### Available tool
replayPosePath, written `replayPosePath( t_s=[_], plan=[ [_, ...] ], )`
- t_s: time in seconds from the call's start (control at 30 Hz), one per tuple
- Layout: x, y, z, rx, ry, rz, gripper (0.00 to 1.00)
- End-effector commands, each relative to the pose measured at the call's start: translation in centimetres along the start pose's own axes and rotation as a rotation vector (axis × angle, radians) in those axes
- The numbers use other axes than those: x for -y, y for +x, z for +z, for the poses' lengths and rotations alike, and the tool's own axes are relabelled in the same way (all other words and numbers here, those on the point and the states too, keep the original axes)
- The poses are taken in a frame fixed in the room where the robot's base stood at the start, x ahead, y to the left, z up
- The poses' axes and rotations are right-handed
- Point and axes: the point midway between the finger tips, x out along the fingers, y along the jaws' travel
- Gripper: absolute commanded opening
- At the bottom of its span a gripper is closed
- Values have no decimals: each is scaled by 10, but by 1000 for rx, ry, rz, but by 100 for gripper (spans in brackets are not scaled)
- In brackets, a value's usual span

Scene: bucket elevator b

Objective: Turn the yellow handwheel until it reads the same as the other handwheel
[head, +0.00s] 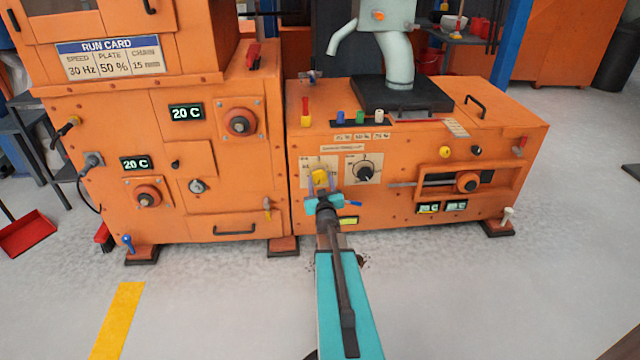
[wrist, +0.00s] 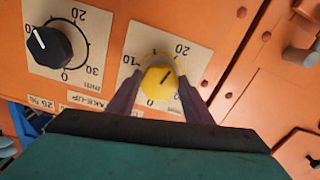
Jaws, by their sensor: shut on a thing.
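The yellow handwheel (head: 319,176) sits on a cream dial plate on the front of the low orange machine. In the wrist view, the yellow handwheel (wrist: 158,86) lies between the two fingers of my gripper (wrist: 160,92), which is shut on its sides. Its small dark mark seems to point toward the upper right, near the 20; the exact reading is unclear. The other handwheel is black (head: 365,172), to the right in the head view. In the wrist view, the black handwheel (wrist: 50,46) is at upper left, its white mark pointing toward 10. The fingers hide part of the yellow dial.
A slotted guide with an orange knob (head: 467,182) is farther right on the machine front. A tall orange cabinet (head: 200,205) with a run card (head: 109,58) stands to the left. Small coloured pegs (head: 341,117) stand on the top edge. The floor in front is mostly clear.

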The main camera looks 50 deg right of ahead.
Motion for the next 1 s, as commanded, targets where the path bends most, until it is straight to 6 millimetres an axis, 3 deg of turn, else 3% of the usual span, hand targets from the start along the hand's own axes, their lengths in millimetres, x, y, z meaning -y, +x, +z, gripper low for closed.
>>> replayPosePath(
  t_s=[0.6, 1.0],
  plan=[
    [-1, 0, 2, -2, -547, 1, 24],
    [-2, 0, 0, 0, -753, 0, 24]
  ],
)
